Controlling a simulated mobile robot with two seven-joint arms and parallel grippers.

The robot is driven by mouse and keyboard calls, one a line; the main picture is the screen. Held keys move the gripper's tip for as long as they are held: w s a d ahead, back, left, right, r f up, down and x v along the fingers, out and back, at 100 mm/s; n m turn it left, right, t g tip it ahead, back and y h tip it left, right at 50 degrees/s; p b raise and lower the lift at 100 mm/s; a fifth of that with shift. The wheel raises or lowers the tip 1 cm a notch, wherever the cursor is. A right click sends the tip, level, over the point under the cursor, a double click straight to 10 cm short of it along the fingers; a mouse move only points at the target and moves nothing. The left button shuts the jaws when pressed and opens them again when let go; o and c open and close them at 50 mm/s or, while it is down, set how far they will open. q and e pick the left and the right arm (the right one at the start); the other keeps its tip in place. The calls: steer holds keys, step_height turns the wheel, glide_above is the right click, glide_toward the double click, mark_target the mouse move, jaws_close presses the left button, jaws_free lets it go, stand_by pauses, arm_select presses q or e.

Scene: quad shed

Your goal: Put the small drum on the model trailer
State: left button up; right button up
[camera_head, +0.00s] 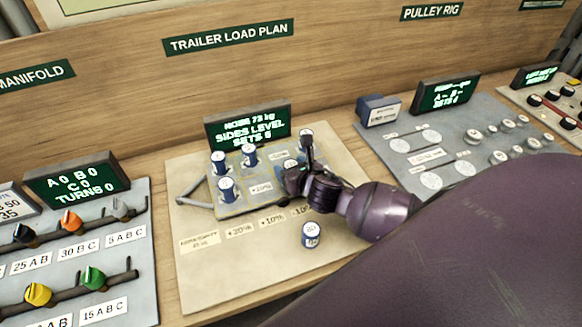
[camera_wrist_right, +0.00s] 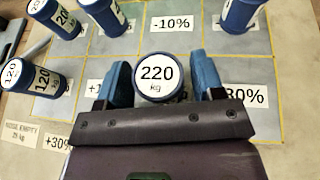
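The model trailer (camera_head: 240,207) is a grey gridded deck on a beige board, its hitch pointing left. Blue drums with white tops stand on it, among them a front-left one (camera_head: 227,190), a back-left one (camera_head: 218,162) and a back-middle one (camera_head: 249,155). My right gripper (camera_head: 292,172) is low over the deck's right part. In the wrist view, its blue fingers (camera_wrist_right: 164,85) straddle a drum marked 220 kg (camera_wrist_right: 157,72), with slim gaps at both sides. Another blue drum (camera_head: 311,235) stands off the deck, on the board's front. My left gripper is out of view.
A lit display (camera_head: 248,126) behind the trailer reads nose 73 kg, sides level. The manifold panel (camera_head: 70,255) is to the left, the pulley rig panel (camera_head: 445,150) to the right. The board is bare in front of the percentage labels, except for the loose drum.

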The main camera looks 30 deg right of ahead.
steer(key=shift+o, duration=0.4)
steer(key=shift+s+r, duration=0.1)
steer(key=shift+r, duration=0.1)
steer(key=v, duration=1.1)
steer(key=shift+s, duration=0.35)
steer(key=shift+r, duration=0.1)
